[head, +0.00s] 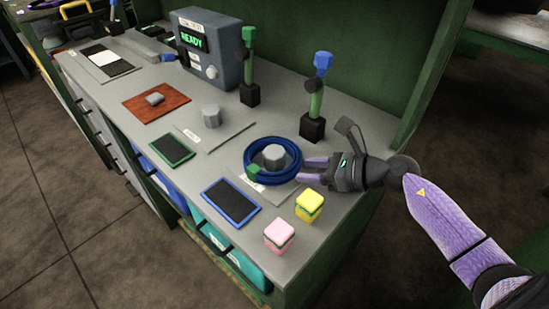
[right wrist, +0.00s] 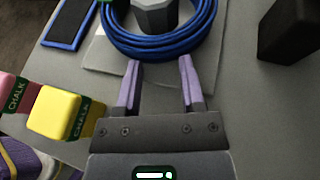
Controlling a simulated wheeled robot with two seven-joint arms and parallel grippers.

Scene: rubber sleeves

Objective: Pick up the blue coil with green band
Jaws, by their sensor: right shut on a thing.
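The blue coil (head: 277,181) is a ring of several cable turns lying around a grey post (head: 274,154) on a pale square plate. A green band (head: 253,169) wraps its near left side. My right gripper (head: 303,169) reaches in from the right, low over the bench, with its lilac fingertips at the coil's right side. The exact contact at the tips is partly hidden. My left gripper is not in view.
Yellow (head: 309,204) and pink (head: 279,234) chalk cubes stand near the front edge. A blue-framed pad (head: 231,202) lies left of them. Behind the coil stand two upright tools on black bases, one blue-topped (head: 322,62), and a grey READY box (head: 212,50).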

